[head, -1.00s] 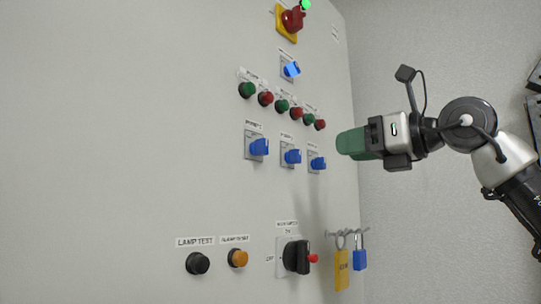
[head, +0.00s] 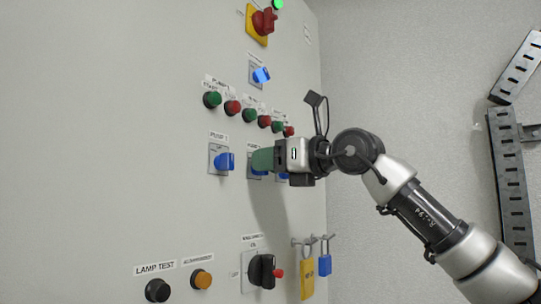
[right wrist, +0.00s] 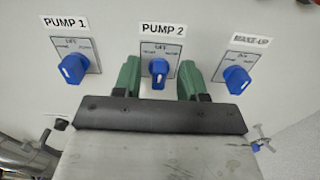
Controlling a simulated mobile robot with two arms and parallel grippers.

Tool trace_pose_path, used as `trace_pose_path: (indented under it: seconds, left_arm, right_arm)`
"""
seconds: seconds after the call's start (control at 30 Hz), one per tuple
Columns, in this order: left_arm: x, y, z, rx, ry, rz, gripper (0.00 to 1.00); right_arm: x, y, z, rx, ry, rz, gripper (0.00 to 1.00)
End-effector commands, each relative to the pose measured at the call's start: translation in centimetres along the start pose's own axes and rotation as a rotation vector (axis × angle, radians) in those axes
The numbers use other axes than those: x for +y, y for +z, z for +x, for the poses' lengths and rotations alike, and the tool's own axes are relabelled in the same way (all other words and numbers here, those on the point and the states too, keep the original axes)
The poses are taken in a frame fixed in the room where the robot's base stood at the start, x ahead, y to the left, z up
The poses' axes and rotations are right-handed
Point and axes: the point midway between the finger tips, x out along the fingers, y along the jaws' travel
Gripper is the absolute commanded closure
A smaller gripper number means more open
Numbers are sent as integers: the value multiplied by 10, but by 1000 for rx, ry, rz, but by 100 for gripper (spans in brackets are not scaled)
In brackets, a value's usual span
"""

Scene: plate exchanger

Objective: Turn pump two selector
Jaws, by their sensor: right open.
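The pump two selector (right wrist: 158,70) is a blue knob on a grey plate under a PUMP 2 label in the right wrist view. My right gripper (right wrist: 159,78) is open, with one green finger on each side of this knob. I cannot tell whether the fingers touch it. In the head view my right gripper (head: 262,160) is close to the panel and hides most of the pump two selector (head: 257,174). My left gripper is not in view.
The pump 1 selector (right wrist: 73,68) is left of it and the make-up selector (right wrist: 236,79) right, near my fingers. Green and red buttons (head: 249,115) sit above. A black rotary switch (head: 262,271) and hanging padlocks (head: 307,277) are below. The panel's left side is bare.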

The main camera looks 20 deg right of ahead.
Motion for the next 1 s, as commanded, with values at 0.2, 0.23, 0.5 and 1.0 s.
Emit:
trace_pose_path:
  seconds: [0.2,0.23,0.5,1.0]
  left_arm:
    - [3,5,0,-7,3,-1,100]
    - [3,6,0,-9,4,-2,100]
    - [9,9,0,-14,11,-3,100]
    - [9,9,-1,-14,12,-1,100]
  right_arm:
    - [0,-1,1,1,0,0,58]
    - [0,-1,1,1,0,0,60]
    - [0,-1,1,0,0,0,100]
    - [2,1,0,-2,1,-118,100]
